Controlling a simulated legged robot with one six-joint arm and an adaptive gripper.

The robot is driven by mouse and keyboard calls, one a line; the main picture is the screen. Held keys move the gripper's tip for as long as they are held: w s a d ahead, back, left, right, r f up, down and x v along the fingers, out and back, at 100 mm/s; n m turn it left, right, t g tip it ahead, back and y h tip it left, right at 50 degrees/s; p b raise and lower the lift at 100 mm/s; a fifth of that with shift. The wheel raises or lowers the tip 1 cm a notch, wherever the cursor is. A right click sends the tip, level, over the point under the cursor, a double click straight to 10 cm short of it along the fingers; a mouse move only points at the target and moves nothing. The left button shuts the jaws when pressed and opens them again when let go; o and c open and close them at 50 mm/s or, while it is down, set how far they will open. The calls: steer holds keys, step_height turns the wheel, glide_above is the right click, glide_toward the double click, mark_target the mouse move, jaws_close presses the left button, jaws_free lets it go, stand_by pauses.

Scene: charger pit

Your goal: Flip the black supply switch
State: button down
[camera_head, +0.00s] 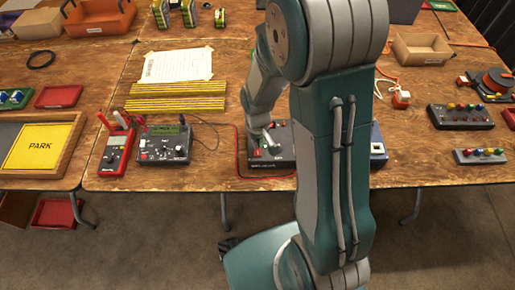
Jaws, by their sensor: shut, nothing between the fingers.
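The switch itself cannot be made out under the gripper. My arm hides the right part of the box.
A black instrument (165,146) and a red meter (116,150) stand to the left. Yellow striped strips (177,97) and a paper sheet (178,65) lie behind. A blue box (378,150) is partly hidden right of my arm. Button panels (460,117) stand further right.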

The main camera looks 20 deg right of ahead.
steer(key=shift+f, duration=0.15)
steer(key=shift+r, duration=3.55)
steer(key=shift+r, duration=0.15)
steer(key=s+r+m+t, duration=0.1)
steer(key=s+r+t, duration=0.1)
steer(key=s+r, duration=0.5)
steer(key=s+r+m+t, duration=0.1)
steer(key=s+r+t, duration=0.2)
steer(key=s+r, duration=0.4)
step_height(320, 180, up, 6)
steer(key=shift+s+t, duration=0.2)
steer(key=shift+t, duration=0.1)
